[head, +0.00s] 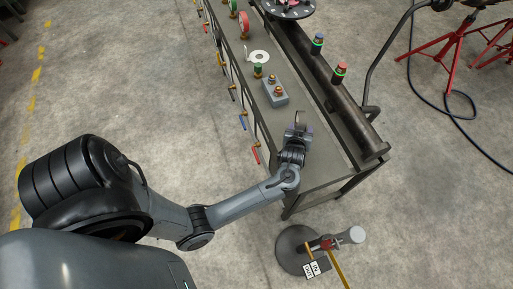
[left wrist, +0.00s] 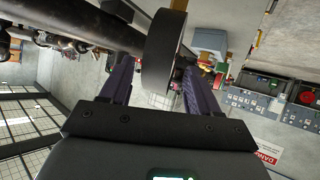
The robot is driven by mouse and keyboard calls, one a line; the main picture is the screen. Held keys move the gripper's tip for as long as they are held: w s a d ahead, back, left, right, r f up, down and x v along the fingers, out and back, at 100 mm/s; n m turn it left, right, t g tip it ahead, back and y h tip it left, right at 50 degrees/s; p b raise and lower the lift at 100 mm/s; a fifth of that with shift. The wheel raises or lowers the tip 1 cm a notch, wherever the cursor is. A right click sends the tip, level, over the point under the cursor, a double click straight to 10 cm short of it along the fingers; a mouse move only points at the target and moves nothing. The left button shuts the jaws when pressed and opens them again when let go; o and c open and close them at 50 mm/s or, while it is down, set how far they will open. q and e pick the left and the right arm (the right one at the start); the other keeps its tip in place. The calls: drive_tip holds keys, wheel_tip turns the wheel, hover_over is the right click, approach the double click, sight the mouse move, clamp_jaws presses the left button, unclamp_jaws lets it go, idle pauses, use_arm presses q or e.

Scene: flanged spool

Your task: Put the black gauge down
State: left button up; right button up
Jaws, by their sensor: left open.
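The black gauge (left wrist: 164,50) shows in the left wrist view as a thick dark round body seen nearly edge-on. It lies between and just beyond the purple fingertips of my left gripper (left wrist: 157,68). The fingers are open, one on each side of it, and a gap shows on the left side; contact on the right side is unclear. In the head view my left gripper (head: 299,130) is low over the near part of the bench (head: 325,165), and the gauge is mostly hidden there. Whether the gauge rests on the bench is hard to tell. My right gripper is not in view.
A grey block with brass fittings (head: 274,96) sits beyond the gripper. A long dark flanged pipe (head: 345,105) runs along the bench's right side. Colored-handled tools (head: 255,152) hang along the left edge. A round-based stand (head: 290,255) is on the floor in front.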

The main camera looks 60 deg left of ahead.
use_arm(q)
drive_tip(key=s+d+r+m+g+h, duration=0.1)
drive_tip(key=s+d+m+g+h, duration=0.1)
drive_tip(key=s, duration=0.7)
drive_tip(key=s+d+r+m+g+h, duration=0.2)
drive_tip(key=s+d+m, duration=0.3)
drive_tip(key=s, duration=0.4)
drive_tip(key=s+d+r+m+g+h, duration=0.1)
drive_tip(key=s+d+m+h, duration=0.3)
drive_tip(key=s, duration=0.5)
drive_tip(key=shift+d+r+g, duration=0.35)
drive_tip(key=shift+d+g, duration=0.05)
drive_tip(key=shift+d, duration=0.3)
wheel_tip(320, 180, up, 31)
drive_tip(key=p, duration=3.1)
drive_tip(key=shift+r, duration=0.1)
